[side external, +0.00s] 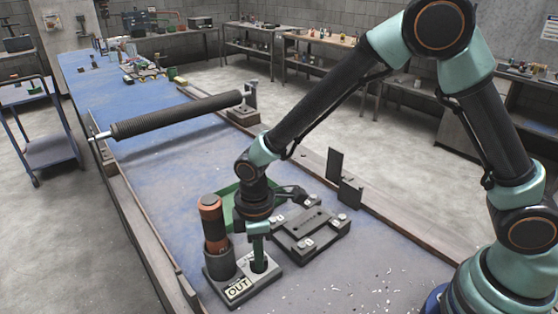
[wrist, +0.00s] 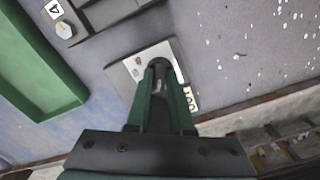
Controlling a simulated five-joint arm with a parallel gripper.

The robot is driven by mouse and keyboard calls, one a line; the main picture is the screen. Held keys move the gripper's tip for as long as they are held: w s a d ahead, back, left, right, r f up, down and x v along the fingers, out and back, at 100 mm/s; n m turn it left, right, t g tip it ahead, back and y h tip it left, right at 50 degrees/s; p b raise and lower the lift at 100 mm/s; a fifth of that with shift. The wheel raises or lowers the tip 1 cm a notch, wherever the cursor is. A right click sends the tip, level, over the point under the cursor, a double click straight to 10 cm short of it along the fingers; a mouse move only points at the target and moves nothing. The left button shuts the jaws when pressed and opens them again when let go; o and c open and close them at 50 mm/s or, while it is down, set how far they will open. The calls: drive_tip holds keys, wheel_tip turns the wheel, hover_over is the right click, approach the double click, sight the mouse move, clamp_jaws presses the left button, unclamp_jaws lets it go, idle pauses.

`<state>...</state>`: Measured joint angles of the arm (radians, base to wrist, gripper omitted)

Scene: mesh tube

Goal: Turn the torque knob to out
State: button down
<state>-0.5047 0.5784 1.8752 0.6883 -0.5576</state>
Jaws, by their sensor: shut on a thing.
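My gripper (side external: 259,262) points straight down at the grey base plate (side external: 270,279) near the table's front. In the wrist view my gripper (wrist: 160,68) has its two green fingers close together over the light plate (wrist: 133,70). They are shut on the torque knob, which they almost wholly hide. A white label reading OUT (side external: 239,288) is on the front of the base; it also shows in the wrist view (wrist: 190,98), partly behind the right finger. The knob's pointing direction cannot be seen.
An orange and black cylinder (side external: 212,222) stands upright in a dark holder left of my gripper. A green tray (side external: 228,198) lies behind. A dark bolted plate (side external: 310,232) is at right. A long black mesh roller (side external: 178,114) spans the table farther back.

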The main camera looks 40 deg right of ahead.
drive_tip(key=c, duration=0.8)
unclamp_jaws()
wheel_tip(320, 180, up, 12)
drive_tip(key=shift+r, duration=0.1)
drive_tip(key=s+d+r+m+t, duration=0.2)
drive_tip(key=d+r+m, duration=0.1)
drive_tip(key=d, duration=0.3)
drive_tip(key=s+d+r+m+t, duration=0.1)
drive_tip(key=s+d+r+m, duration=0.2)
drive_tip(key=d+m, duration=0.2)
drive_tip(key=s+d+r+m+t, duration=0.2)
drive_tip(key=d+r+m, duration=0.1)
drive_tip(key=d, duration=0.6)
drive_tip(key=shift+s+r+m+t, duration=0.15)
drive_tip(key=shift+s+m+t, duration=0.15)
drive_tip(key=shift+m, duration=0.3)
